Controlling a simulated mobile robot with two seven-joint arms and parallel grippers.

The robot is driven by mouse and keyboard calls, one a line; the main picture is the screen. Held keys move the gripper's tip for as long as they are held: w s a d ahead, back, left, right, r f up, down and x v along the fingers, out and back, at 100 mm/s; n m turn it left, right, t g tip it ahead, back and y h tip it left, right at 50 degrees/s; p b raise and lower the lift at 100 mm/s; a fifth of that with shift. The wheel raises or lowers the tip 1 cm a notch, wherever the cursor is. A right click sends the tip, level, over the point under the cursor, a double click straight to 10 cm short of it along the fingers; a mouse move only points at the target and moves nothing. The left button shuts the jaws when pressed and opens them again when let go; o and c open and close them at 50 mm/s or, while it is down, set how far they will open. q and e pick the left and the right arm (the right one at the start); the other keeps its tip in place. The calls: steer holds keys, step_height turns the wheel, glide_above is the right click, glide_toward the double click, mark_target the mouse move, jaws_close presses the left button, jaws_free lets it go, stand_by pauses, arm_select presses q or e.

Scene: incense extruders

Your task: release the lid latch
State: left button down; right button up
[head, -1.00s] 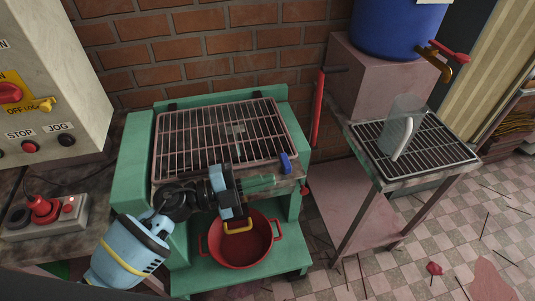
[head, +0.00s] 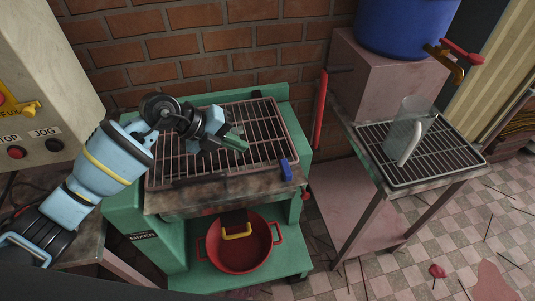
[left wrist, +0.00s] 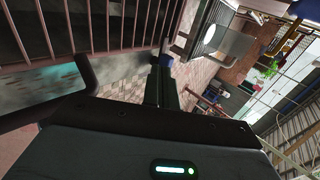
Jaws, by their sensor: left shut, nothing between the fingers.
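The green mixer (head: 125,222) has a barred lid (head: 262,128) lying down over its top. My right gripper is not in view.
A red pot (head: 235,255) stands on the mixer's lower shelf under a yellow handle (head: 236,233). A clear jug (head: 412,120) stands on the rack (head: 440,155) at right, below a blue barrel (head: 400,25). A control box (head: 45,90) stands at left.

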mark_target(267, 165)
arm_select(q)
steer(key=shift+s+d, duration=0.2)
steer(key=x, duration=0.8)
steer(key=shift+d+f+b, duration=0.15)
steer(key=shift+f+b, duration=0.15)
steer(key=shift+w+d+f, duration=0.2)
steer(key=shift+d+f, duration=0.15)
steer(key=shift+d, duration=0.05)
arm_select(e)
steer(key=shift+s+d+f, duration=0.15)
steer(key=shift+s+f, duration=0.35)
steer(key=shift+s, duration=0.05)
arm_select(q)
steer(key=shift+w, duration=0.1)
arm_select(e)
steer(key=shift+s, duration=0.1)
arm_select(q)
steer(key=shift+w+m+g, duration=0.1)
steer(key=shift+m+g, duration=0.3)
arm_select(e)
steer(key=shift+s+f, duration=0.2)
